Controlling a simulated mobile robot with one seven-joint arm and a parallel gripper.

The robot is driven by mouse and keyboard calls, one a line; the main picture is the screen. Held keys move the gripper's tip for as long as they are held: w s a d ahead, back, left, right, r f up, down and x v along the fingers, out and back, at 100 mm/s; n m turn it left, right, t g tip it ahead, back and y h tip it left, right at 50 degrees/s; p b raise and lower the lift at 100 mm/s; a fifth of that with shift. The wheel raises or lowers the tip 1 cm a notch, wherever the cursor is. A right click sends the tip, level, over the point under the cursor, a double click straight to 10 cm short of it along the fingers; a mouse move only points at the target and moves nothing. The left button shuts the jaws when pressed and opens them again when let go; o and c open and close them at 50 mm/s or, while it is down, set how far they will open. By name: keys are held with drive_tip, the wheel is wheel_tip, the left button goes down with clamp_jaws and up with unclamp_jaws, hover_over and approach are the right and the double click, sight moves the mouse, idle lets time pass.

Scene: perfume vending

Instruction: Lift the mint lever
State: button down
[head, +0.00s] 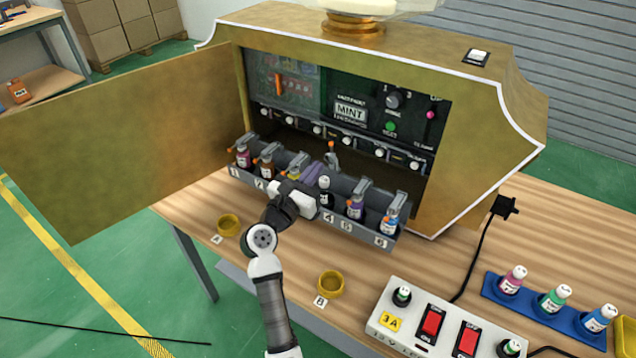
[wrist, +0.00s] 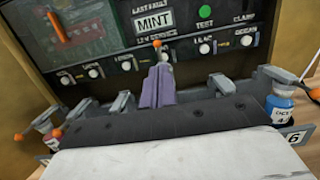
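A row of numbered bottle slots (head: 365,231) runs along the gold machine's front, each with a grey, orange-tipped lever. One lever near the fourth slot (head: 332,158) stands upright, while the others slope forward. In the wrist view its orange tip (wrist: 157,43) shows just above my purple fingers. My gripper (head: 316,172) reaches in from the front, and its fingers (wrist: 156,86) are together against this lever's lower part. Whether they pinch it or only press on it is unclear. A dark bottle with a white cap (head: 324,190) stands beside my gripper. No readable label marks the mint lever.
The panel display (head: 350,111) reads "MINT". The open gold door (head: 120,135) is on the left. A black cable runs by the switch box.

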idle(0.4)
drive_tip(key=r+v, duration=0.1)
drive_tip(key=v, duration=0.8)
drive_tip(key=shift+r, duration=0.5)
